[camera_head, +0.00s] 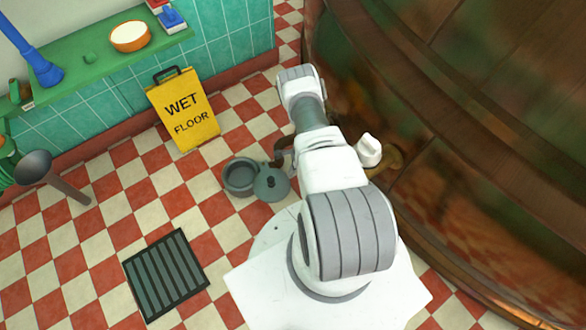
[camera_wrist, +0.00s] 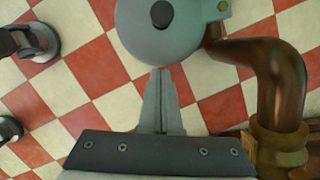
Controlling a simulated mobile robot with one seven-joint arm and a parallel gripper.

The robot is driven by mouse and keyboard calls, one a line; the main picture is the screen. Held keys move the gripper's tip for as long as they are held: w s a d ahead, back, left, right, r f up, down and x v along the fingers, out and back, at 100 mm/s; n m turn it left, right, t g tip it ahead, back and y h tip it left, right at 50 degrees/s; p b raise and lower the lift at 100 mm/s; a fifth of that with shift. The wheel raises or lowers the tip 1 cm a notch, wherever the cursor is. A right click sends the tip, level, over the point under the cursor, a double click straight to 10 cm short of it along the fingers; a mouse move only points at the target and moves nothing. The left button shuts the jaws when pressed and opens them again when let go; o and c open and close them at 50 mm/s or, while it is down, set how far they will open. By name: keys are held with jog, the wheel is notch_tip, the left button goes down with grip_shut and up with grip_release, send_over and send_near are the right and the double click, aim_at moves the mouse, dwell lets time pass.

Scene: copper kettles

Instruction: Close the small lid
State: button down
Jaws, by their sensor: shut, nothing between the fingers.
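The small lid (camera_head: 271,184) is a grey disc with a dark knob, swung to the right of a round grey open vessel (camera_head: 238,178) low over the floor. The vessel's mouth is uncovered. In the wrist view the lid (camera_wrist: 145,38) is at the top centre, its black knob at the upper edge, with a lug and brass bolt at its right. My gripper (camera_wrist: 161,70) is shut and empty, its fingertips pointing at the lid's near edge. I cannot tell whether they touch. In the head view my arm hides the gripper.
A copper pipe (camera_wrist: 282,75) bends down right of my gripper. The large copper kettle (camera_head: 470,130) fills the right side. A yellow wet-floor sign (camera_head: 185,112) leans at the wall. A floor grate (camera_head: 166,274) lies at lower left. Checkered floor left of the vessel is mostly clear.

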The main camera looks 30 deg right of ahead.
aim_at(280, 183)
jog(key=b+x, duration=0.1)
jog(key=x, duration=0.3)
jog(key=shift+a, duration=0.1)
jog(key=shift+w+a+r+b, duration=0.2)
jog(key=shift+w+a, duration=0.15)
jog(key=shift+a, duration=0.2)
jog(key=shift+w+a+r+b, duration=0.1)
jog(key=shift+w+a+r, duration=0.15)
jog(key=shift+a, duration=0.3)
jog(key=shift+w+a, duration=0.3)
jog(key=shift+a, duration=0.2)
jog(key=shift+a+r, duration=0.1)
jog(key=shift+a, duration=0.05)
jog(key=shift+a+m+p, duration=0.15)
jog(key=shift+m+p, duration=0.15)
